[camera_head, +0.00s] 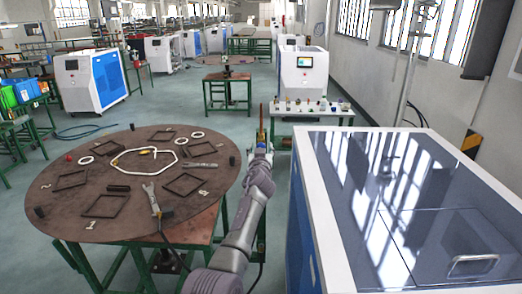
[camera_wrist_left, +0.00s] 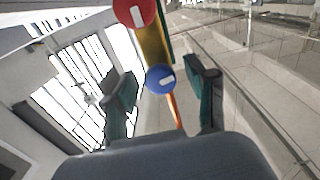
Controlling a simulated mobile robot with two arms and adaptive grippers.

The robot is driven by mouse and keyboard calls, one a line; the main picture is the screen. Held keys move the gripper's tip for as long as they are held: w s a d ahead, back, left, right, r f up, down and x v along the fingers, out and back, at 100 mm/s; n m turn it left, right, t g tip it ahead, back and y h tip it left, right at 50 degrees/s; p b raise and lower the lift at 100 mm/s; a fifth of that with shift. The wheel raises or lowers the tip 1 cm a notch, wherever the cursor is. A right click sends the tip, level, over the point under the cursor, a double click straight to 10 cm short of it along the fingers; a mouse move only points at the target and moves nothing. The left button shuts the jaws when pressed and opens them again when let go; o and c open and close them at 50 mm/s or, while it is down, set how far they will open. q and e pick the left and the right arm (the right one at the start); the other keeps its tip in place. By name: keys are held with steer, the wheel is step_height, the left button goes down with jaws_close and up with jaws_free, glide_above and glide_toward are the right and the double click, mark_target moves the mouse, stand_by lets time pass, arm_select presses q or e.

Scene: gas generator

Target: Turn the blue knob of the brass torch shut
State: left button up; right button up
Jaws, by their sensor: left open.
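The brass torch (camera_wrist_left: 153,42) shows at the top middle of the left wrist view, with an orange-brown tube running down below the knobs. Its blue knob (camera_wrist_left: 160,79), a round disc with a white mark, lies between my left fingers in that view. A red knob (camera_wrist_left: 133,11) with a white mark sits above it, cut by the frame edge. My left gripper (camera_wrist_left: 163,82) is open, with a visible gap between each finger and the blue knob. In the head view the torch (camera_head: 262,126) stands small and upright just beyond my left gripper (camera_head: 261,146). My right gripper is out of view.
A round brown table (camera_head: 60,211) with metal frames, a wrench and a white ring stands left of my arm. A blue-and-white cabinet with a glossy top (camera_head: 340,235) stands close on the right. A small bench (camera_head: 312,118) with small items stands behind.

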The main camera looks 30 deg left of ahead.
arm_select(q)
jaws_close()
steer(key=shift+f, duration=0.1)
steer(key=shift+s+a+m, duration=0.1)
steer(key=shift+m, duration=10)
jaws_free()
